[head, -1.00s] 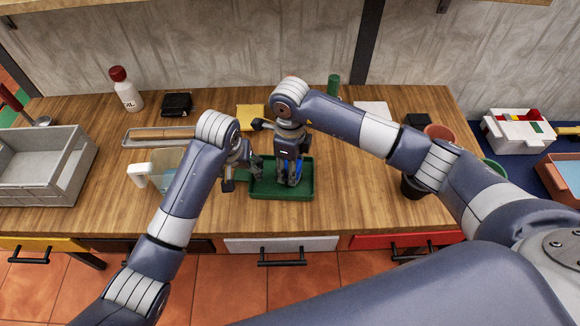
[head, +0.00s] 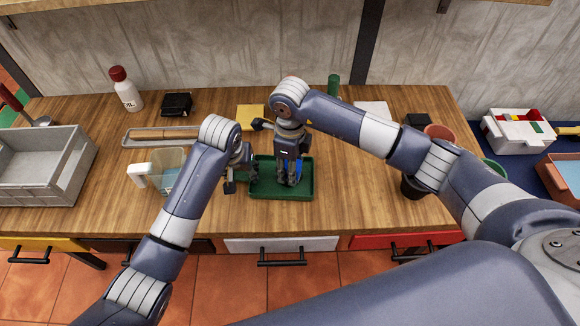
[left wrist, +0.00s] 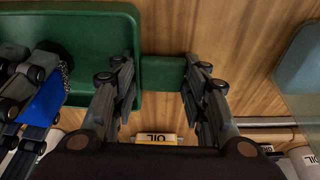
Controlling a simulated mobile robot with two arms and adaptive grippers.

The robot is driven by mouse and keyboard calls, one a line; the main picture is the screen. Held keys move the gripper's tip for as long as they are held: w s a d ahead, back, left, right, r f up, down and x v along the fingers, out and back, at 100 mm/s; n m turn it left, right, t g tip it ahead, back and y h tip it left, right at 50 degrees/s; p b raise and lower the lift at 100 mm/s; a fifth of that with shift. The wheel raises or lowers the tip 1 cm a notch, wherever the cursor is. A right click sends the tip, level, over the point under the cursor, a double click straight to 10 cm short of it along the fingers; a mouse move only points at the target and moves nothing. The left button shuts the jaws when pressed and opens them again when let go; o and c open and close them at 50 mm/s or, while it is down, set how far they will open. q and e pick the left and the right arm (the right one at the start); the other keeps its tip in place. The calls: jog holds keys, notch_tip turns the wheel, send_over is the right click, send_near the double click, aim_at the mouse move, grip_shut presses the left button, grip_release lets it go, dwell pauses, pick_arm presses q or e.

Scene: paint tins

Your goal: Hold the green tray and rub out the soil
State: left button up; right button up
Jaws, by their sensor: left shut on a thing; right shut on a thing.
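The green tray (head: 304,190) lies on the wooden counter, in front of me. My left gripper (head: 237,180) is at its left side, shut on the tray's green handle, which shows between the fingers in the left wrist view (left wrist: 163,73). My right gripper (head: 290,180) points down into the tray, shut on a blue thing (left wrist: 42,103) that its fingers partly hide. A dark patch (left wrist: 56,50), perhaps soil, shows beside the blue thing in the left wrist view; in the head view I cannot make it out.
A clear jug (head: 165,172) with a white handle stands close left of my left gripper. A grey crate (head: 45,165) is far left.

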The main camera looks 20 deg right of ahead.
dwell(0.5)
jog(key=o, duration=0.4)
jog(key=shift+c, duration=0.2)
jog(key=c, duration=0.5)
jog(key=shift+f, duration=0.75)
jog(key=shift+f, duration=0.25)
jog(key=shift+w+a+r, duration=0.1)
jog(key=shift+w+a, duration=0.05)
jog(key=shift+a, duration=0.35)
jog(key=shift+w+a+r, duration=0.1)
jog(key=shift+a, duration=0.35)
